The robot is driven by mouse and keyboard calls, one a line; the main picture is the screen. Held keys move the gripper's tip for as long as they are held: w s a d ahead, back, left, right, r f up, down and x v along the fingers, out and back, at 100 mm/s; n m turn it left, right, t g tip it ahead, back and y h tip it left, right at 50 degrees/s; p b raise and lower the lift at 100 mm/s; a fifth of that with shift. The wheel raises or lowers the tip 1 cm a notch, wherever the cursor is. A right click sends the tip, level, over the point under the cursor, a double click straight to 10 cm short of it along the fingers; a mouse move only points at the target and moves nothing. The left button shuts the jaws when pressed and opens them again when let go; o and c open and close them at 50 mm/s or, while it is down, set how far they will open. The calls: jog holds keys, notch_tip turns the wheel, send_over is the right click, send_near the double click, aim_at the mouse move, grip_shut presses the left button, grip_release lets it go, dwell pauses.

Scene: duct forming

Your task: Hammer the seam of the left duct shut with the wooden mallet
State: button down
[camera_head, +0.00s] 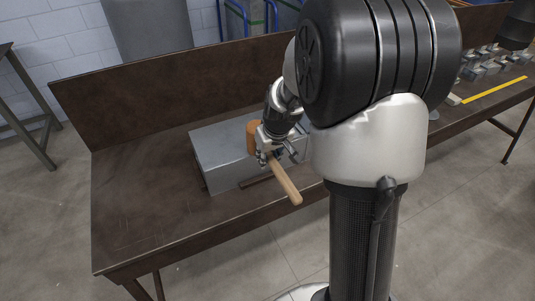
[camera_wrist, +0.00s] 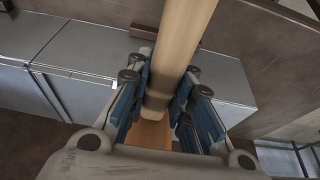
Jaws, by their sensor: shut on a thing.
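The wooden mallet has an orange-brown head (camera_head: 253,135) and a pale handle (camera_head: 286,182). My gripper (camera_head: 268,155) is shut around the handle near the head; the handle slants down to the right, past the bench's front. In the wrist view the handle (camera_wrist: 183,35) runs between the blue finger pads of my gripper (camera_wrist: 160,95). The left duct (camera_head: 222,158), a grey sheet-metal box, lies on the bench under and behind the mallet. Its grey metal also shows in the wrist view (camera_wrist: 90,50), with a dark seam line at left. I cannot tell whether the head touches the duct.
The brown workbench (camera_head: 135,220) has a tall back panel (camera_head: 150,95); its left end is clear. A dark strip (camera_head: 256,180) lies along the duct's front. Several metal pieces (camera_head: 485,65) and a yellow strip (camera_head: 495,90) lie at far right. My arm hides the bench's middle.

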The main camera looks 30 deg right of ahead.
notch_tip(320, 180, up, 9)
jog(key=p, duration=0.7)
jog(key=shift+r, duration=0.2)
jog(key=shift+f, duration=0.2)
jog(key=shift+d, duration=0.3)
jog(key=d+b, duration=0.2)
jog(key=d, duration=0.9)
jog(key=shift+f, duration=0.2)
jog(key=shift+f, duration=0.1)
